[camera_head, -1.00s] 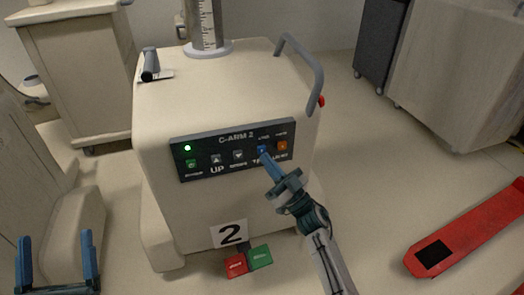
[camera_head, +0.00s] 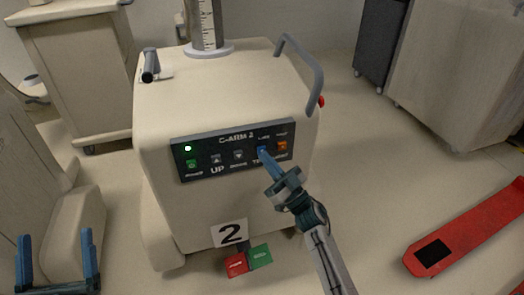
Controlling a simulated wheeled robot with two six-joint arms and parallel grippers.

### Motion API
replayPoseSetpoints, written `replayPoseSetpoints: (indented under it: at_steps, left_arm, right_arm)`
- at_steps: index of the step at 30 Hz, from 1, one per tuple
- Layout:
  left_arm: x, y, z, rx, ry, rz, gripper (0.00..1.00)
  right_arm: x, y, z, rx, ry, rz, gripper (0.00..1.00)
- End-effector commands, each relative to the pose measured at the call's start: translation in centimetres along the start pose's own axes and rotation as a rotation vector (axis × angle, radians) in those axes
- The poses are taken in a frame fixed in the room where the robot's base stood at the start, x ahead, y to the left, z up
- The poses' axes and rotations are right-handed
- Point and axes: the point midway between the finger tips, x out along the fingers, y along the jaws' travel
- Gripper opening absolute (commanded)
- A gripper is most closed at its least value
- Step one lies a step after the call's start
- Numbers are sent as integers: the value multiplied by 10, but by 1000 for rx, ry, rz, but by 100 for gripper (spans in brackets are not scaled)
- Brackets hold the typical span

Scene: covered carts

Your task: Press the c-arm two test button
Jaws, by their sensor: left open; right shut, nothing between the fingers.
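The C-ARM 2 machine (camera_head: 225,100) is a cream cabinet with a black control panel (camera_head: 225,137) on its front. The panel has a lit green light, a green button (camera_head: 192,164), grey up and down buttons (camera_head: 216,160), a blue button (camera_head: 262,149) and an orange button (camera_head: 282,146). My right gripper (camera_head: 265,155) is shut and empty, with its blue fingertips at the blue button. They partly cover it and the label under it; whether they touch it I cannot tell. My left gripper (camera_head: 57,260) is open and empty at the lower left.
A card with a 2 (camera_head: 230,233) and red (camera_head: 236,265) and green (camera_head: 260,256) pedals are at the machine's foot. A grey handle (camera_head: 318,75) rises at its right. A red beam (camera_head: 470,230) lies at right.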

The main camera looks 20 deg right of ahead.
Motion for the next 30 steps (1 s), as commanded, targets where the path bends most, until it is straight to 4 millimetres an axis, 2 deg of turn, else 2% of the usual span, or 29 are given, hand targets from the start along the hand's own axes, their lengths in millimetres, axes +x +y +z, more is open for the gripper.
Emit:
replayPoseSetpoints:
  at_steps: [30]
  left_arm:
    - [1,0,-2,0,0,0,81]
  right_arm:
    - [7,5,5,0,1,0,0]
